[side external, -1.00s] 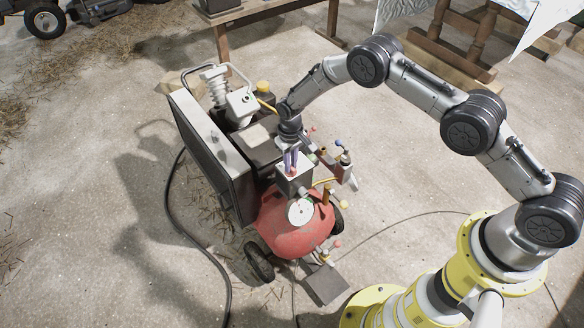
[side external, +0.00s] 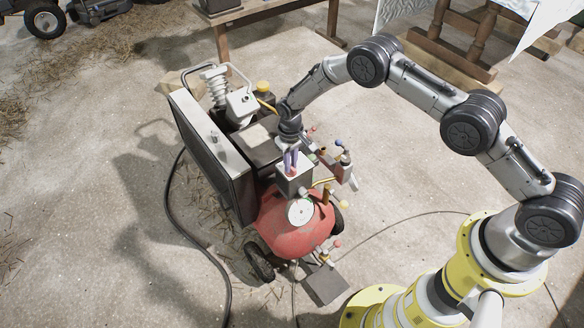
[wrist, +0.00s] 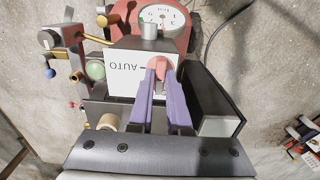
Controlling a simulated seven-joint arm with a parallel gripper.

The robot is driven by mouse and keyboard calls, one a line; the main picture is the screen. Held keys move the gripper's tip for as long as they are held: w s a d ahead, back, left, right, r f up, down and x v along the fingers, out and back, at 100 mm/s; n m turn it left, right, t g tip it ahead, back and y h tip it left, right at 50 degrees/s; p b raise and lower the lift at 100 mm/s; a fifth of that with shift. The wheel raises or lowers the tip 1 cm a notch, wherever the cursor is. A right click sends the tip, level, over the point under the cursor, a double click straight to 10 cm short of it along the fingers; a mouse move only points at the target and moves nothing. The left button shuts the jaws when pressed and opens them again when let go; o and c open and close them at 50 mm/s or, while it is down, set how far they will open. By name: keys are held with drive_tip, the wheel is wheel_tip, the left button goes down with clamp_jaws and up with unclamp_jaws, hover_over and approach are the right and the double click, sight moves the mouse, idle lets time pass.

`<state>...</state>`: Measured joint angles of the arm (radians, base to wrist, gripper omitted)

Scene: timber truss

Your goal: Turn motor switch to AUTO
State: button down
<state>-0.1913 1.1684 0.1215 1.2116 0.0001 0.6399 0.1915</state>
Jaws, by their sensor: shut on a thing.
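The motor switch is a red knob (wrist: 160,66) on the white face of a grey box, with an AUTO label (wrist: 124,67) upside down to its left in the wrist view. A short dark mark lies between the label and the knob. My gripper (wrist: 161,76) has its two purple fingers closed on the knob, one on each side. The fingers hide part of the knob, so I cannot tell its exact angle. In the side view, my gripper (side external: 291,163) reaches down onto the switch box (side external: 294,183) above the red tank.
The red tank (side external: 296,235) with a round gauge (side external: 301,211) is beside the box. Valves and pipes (side external: 340,165) stand close on the right. A dark upright panel (side external: 213,158) stands on the left. A black hose (side external: 180,215) lies on the floor.

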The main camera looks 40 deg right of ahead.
idle(0.5)
drive_tip(key=m, duration=0.3)
drive_tip(key=shift+m, duration=1.5)
drive_tip(key=shift+m, duration=1)
drive_tip(key=m, duration=0.4)
